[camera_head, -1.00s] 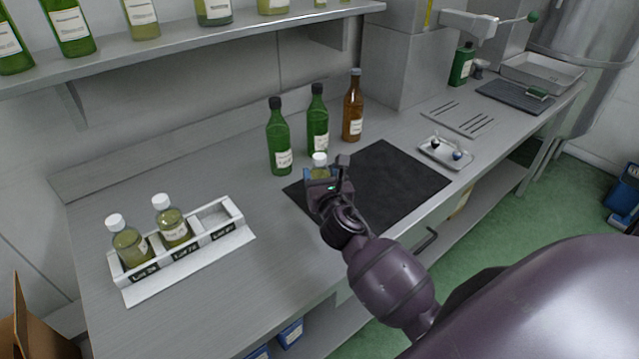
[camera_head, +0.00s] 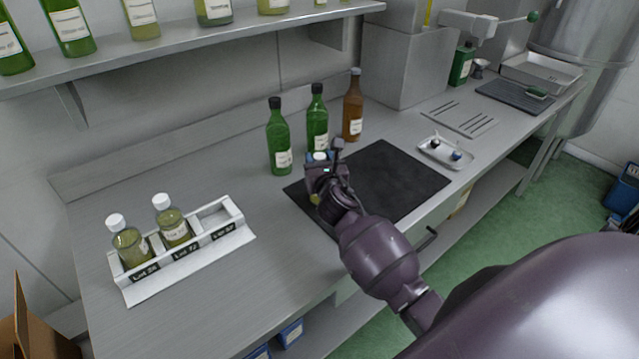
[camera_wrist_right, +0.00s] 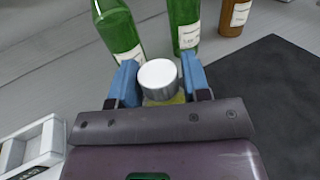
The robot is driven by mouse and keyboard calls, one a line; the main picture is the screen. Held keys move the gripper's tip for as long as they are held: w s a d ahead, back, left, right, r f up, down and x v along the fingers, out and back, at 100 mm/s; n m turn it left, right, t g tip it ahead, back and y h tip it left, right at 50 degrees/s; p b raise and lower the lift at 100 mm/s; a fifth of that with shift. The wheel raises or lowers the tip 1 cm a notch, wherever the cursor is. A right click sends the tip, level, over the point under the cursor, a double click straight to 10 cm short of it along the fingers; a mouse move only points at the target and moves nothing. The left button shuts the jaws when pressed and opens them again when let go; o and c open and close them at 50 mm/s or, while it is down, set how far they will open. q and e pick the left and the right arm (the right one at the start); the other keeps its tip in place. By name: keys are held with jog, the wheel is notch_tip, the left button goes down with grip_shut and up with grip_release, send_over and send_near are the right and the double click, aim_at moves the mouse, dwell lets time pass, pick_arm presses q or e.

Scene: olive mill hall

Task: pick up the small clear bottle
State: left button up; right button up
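The small clear bottle has a white cap and yellow-green contents. In the head view its cap (camera_head: 319,156) shows beside my right gripper (camera_head: 322,172), which hides most of its body. In the right wrist view the bottle's white cap (camera_wrist_right: 159,76) is between the two blue fingers of my right gripper (camera_wrist_right: 160,82), one on each side. The fingers stand apart around the bottle. I cannot tell whether they press on its body. The bottle looks upright near the left edge of the dark mat (camera_head: 405,180). My left gripper is not in view.
Two green bottles (camera_head: 279,140) (camera_head: 317,122) and a brown bottle (camera_head: 353,108) stand close behind my right gripper. A white labelled rack (camera_head: 222,238) at left holds two similar capped bottles (camera_head: 130,245) (camera_head: 172,222); its right slot is empty. A small tray (camera_head: 447,163) lies at right.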

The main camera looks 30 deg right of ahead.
grip_shut()
jog(key=shift+r, duration=0.1)
